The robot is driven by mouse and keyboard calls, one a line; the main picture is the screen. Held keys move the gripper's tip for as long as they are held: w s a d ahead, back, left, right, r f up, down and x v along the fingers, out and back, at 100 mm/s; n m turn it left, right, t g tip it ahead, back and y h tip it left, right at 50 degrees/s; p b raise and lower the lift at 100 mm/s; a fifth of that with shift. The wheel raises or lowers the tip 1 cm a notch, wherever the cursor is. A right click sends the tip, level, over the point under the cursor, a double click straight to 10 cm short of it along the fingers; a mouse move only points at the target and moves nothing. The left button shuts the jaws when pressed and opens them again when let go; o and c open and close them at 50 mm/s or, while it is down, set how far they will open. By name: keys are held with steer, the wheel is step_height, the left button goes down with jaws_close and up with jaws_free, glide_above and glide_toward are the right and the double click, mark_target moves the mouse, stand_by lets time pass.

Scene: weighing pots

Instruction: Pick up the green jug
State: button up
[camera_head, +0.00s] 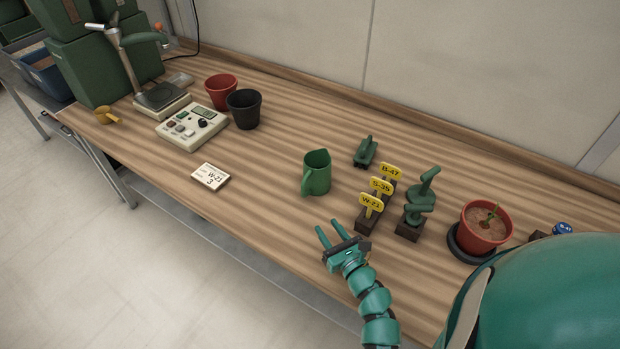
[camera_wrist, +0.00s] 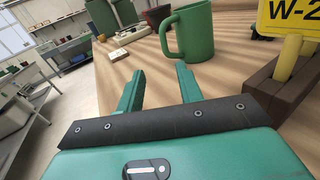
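The green jug (camera_head: 317,173) stands upright on the wooden table (camera_head: 265,205), with its handle toward the table's front edge. In the wrist view the jug (camera_wrist: 194,32) is just beyond my fingertips, right of centre, with its handle pointing left. My gripper (camera_head: 329,229) is open and empty, in front of the jug and apart from it. In the wrist view the two fingers of my gripper (camera_wrist: 159,72) are spread, with bare table between and beyond them.
Yellow labels on dark blocks, such as the W-21 sign (camera_head: 371,203), stand close right of the jug. A green object (camera_head: 365,151) is behind it. A potted seedling (camera_head: 482,226) is farther right. A scale (camera_head: 192,127), red pot (camera_head: 221,91) and black pot (camera_head: 244,109) are at left.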

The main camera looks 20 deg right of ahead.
steer(key=p, duration=0.2)
glide_toward(304, 192)
steer(key=w, duration=0.3)
steer(key=w+a+r, duration=0.1)
steer(key=w, duration=0.1)
steer(key=shift+w+a, duration=0.1)
steer(key=shift+w+f, duration=0.2)
steer(key=shift+w, duration=0.85)
steer(key=shift+w+f, duration=0.2)
steer(key=shift+w, duration=0.85)
steer(key=shift+w+a, duration=0.15)
steer(key=shift+w, duration=0.5)
jaws_close()
